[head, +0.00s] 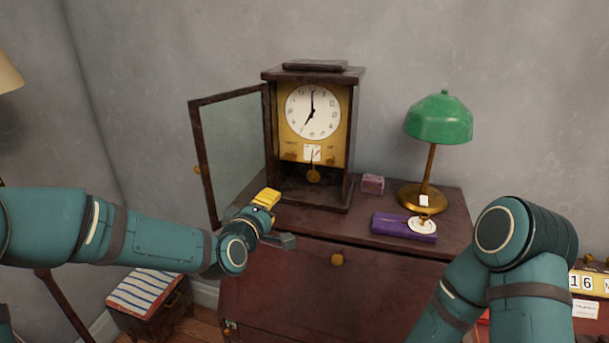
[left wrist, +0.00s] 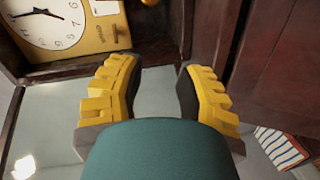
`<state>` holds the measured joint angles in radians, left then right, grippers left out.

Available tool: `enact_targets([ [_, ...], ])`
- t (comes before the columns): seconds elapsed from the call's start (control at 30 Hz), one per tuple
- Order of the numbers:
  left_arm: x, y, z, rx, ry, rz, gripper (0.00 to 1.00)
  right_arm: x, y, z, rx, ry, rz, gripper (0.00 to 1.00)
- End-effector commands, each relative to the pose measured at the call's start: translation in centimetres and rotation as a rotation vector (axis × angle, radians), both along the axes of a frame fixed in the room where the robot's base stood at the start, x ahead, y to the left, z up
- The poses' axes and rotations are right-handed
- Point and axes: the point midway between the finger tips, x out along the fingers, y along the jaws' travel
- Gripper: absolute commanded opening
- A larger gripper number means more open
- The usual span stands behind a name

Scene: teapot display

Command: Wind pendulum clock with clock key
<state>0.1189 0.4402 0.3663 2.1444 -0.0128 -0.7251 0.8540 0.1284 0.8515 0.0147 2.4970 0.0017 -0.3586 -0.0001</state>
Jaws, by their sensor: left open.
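The pendulum clock (head: 355,90) stands on the cabinet in a dark wooden case, with a white dial (head: 313,111) on a gold plate and a round pendulum bob (head: 314,175). Its glass door (head: 232,150) is swung open to the left. My left gripper (head: 276,218) is in front of the clock's lower left, by the door. In the left wrist view my left gripper (left wrist: 153,75) has yellow fingers apart with nothing between them; part of the dial (left wrist: 48,20) shows at upper left. I cannot make out a clock key. My right gripper is out of view.
On the cabinet (head: 300,285), right of the clock, are a small pinkish box (head: 372,184), a green-shaded lamp (head: 438,118) and a purple case (head: 392,224) with a white round item (head: 422,226). A striped-top box (head: 148,292) stands on the floor at left.

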Motion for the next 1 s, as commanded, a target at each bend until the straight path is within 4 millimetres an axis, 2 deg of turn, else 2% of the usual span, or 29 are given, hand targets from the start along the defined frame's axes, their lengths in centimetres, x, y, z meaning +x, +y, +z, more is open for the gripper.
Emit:
enact_targets([
  [0.03,0.4,0.0,2.0,-0.054,-0.05,0.014,0.34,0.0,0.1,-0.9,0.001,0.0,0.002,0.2],
  [0.1,0.6,-0.1,4.3,-0.112,-0.093,0.025,0.34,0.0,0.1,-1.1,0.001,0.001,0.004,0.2],
  [0.2,0.9,-0.2,5.7,-0.149,-0.115,0.029,0.34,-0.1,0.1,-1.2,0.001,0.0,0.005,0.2],
  [0.37,2.5,-0.8,5.8,-0.153,-0.116,0.03,0.34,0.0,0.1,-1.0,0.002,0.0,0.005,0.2],
  [0.8,10.3,-3.4,5.6,-0.149,-0.113,0.029,0.34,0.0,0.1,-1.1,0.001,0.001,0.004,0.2],
  [1.0,12.7,-4.1,5.7,-0.149,-0.113,0.03,0.34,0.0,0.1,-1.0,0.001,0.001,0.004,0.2],
])
